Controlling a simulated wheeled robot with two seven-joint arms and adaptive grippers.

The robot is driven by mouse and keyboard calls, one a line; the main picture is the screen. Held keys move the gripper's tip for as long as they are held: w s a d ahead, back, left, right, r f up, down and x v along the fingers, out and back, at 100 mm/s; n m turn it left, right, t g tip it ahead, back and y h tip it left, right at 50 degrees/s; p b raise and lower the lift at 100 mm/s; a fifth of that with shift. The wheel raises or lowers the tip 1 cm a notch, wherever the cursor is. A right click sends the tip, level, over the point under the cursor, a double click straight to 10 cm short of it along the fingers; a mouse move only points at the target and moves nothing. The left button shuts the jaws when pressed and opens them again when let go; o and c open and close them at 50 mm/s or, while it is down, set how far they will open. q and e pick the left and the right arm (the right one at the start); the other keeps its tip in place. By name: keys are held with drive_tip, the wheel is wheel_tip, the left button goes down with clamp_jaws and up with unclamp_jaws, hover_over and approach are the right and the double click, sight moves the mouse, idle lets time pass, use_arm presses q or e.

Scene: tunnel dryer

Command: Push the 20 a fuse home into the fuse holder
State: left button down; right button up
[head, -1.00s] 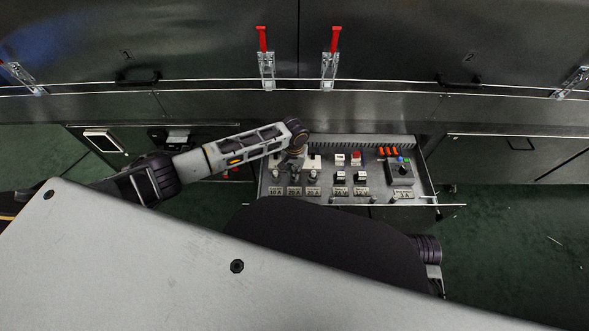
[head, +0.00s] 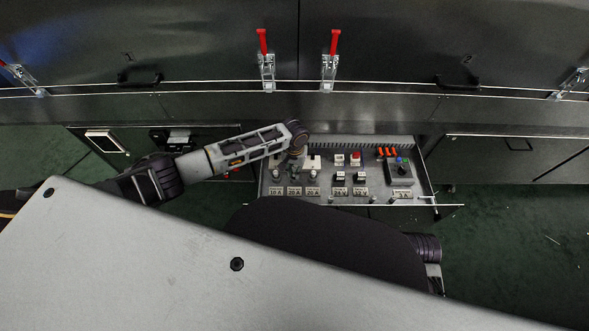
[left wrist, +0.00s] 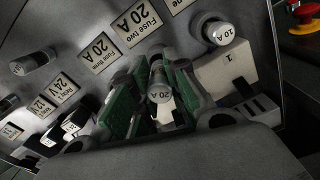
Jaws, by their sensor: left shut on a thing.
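The 20 A fuse (left wrist: 160,82), a grey cylinder with a pale end marked "20 A", is between the green-padded fingers of my left gripper (left wrist: 154,98) in the left wrist view. The gripper is shut on it. Part of a pale block (left wrist: 165,112), apparently the fuse holder, shows between the fingers beyond the fuse. How deep the fuse sits in it is hidden. In the head view my left gripper (head: 294,166) is over the left part of the open panel drawer, its fingers mostly hidden by the wrist. My right gripper is not in view.
A 10 A fuse (left wrist: 218,33) stands beside a white block marked "1" (left wrist: 228,76). The drawer (head: 327,192) also holds labelled switches (head: 350,178), a red button (head: 356,156) and a knob box (head: 401,172). Dryer doors with red-handled clamps (head: 333,60) rise behind.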

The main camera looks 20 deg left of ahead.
sight(294, 167)
use_arm(q)
drive_tip(key=shift+f+b, duration=0.3)
drive_tip(key=shift+f, duration=0.95)
idle(0.7)
drive_tip(key=c, duration=1.3)
unclamp_jaws()
drive_tip(key=shift+r, duration=0.15)
drive_tip(key=shift+r, duration=5.8)
